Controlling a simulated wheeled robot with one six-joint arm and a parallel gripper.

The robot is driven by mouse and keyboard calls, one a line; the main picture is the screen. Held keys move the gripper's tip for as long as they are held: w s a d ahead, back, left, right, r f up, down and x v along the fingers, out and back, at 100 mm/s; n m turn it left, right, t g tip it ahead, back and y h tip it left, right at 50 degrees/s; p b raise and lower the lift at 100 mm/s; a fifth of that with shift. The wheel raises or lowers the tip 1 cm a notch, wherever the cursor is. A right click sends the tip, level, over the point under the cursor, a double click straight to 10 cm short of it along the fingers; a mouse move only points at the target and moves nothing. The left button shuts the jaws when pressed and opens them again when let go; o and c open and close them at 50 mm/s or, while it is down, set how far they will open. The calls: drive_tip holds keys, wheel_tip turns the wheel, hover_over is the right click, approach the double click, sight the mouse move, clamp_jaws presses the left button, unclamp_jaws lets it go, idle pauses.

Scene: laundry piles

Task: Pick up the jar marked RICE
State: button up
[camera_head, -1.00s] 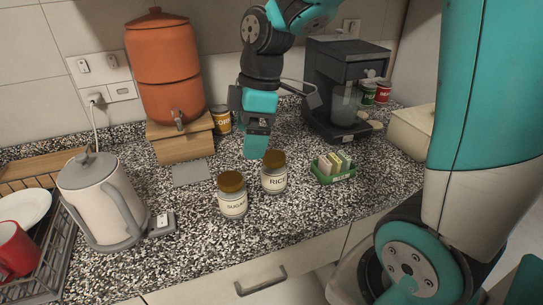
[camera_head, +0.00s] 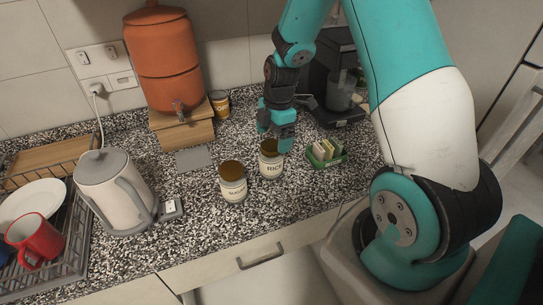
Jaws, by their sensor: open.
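The jar marked RICE (camera_head: 271,165) stands upright on the speckled counter, with a brown lid and a pale label. The jar marked SUGAR (camera_head: 233,184) stands close to its left and a little nearer, with a similar lid. My gripper (camera_head: 279,141) is open, pointing down at the RICE jar's lid. It overlaps the lid's upper right edge in the picture; I cannot tell whether it touches. Nothing shows between the fingers.
A green tray of packets (camera_head: 326,154) stands just right of the RICE jar. Behind are a coffee machine (camera_head: 338,80), a can (camera_head: 219,103) and an orange dispenser (camera_head: 163,60) on a wooden box. A kettle (camera_head: 112,190) and dish rack (camera_head: 75,240) stand left. The front counter is clear.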

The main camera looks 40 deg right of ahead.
sight(271, 145)
drive_tip(key=shift+w+a+f+p, duration=0.15)
drive_tip(key=shift+f+p, duration=0.55)
drive_tip(key=shift+f, duration=0.8)
drive_tip(key=shift+w+a+f+p, duration=0.15)
drive_tip(key=shift+f+p, duration=0.5)
drive_tip(key=shift+f, duration=0.85)
drive_tip(key=shift+s, duration=0.1)
drive_tip(key=c, duration=1.3)
drive_tip(key=shift+r, duration=0.1)
